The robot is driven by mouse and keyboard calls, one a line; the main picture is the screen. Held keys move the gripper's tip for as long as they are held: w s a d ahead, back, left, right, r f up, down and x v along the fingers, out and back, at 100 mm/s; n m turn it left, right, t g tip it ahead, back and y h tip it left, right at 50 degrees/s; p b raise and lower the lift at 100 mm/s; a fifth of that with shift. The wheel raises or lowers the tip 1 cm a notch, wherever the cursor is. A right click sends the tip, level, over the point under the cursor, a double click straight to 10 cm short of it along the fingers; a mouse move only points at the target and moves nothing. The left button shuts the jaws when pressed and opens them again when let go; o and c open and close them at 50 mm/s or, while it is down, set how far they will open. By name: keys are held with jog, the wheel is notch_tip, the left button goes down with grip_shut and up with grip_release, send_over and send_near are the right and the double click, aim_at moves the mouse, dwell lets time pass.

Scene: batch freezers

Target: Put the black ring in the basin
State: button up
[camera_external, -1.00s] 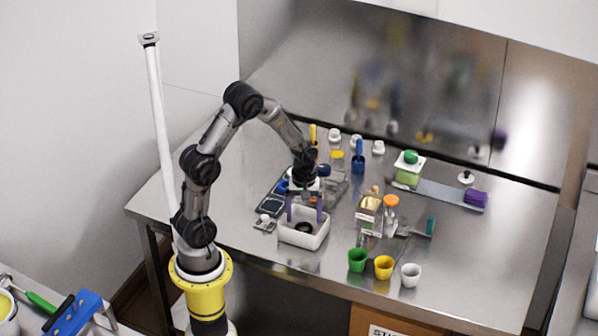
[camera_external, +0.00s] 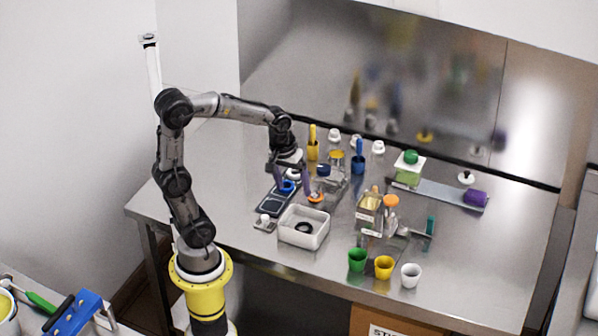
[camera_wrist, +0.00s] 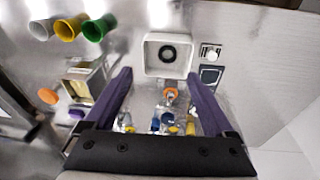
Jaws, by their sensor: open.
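The black ring (camera_external: 304,227) lies flat inside the white basin (camera_external: 322,238), on its floor. In the wrist view the ring (camera_wrist: 168,53) shows within the basin's (camera_wrist: 150,66) walls, apart from my gripper. My gripper (camera_external: 292,190) is open and empty, raised behind the basin in the external view. In the wrist view its two purple fingers (camera_wrist: 158,92) are spread wide with nothing held between them.
A dark tray with a blue ring (camera_external: 288,186) and an orange ring-like piece (camera_external: 316,197) lie behind the basin. Green (camera_external: 357,260), yellow (camera_external: 383,267) and white (camera_external: 411,274) cups stand at the front right. A glass container (camera_external: 368,208) stands right of the basin.

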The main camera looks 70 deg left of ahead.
jog(key=s+d+r+m+t, duration=0.1)
jog(key=s+d+r+m, duration=0.1)
jog(key=s+m, duration=0.2)
jog(key=s+d+r+m+t, duration=0.2)
jog(key=s+d+m, duration=0.1)
jog(key=s, duration=0.4)
jog(key=shift+s+r+m, duration=0.4)
jog(key=shift+m, duration=0.3)
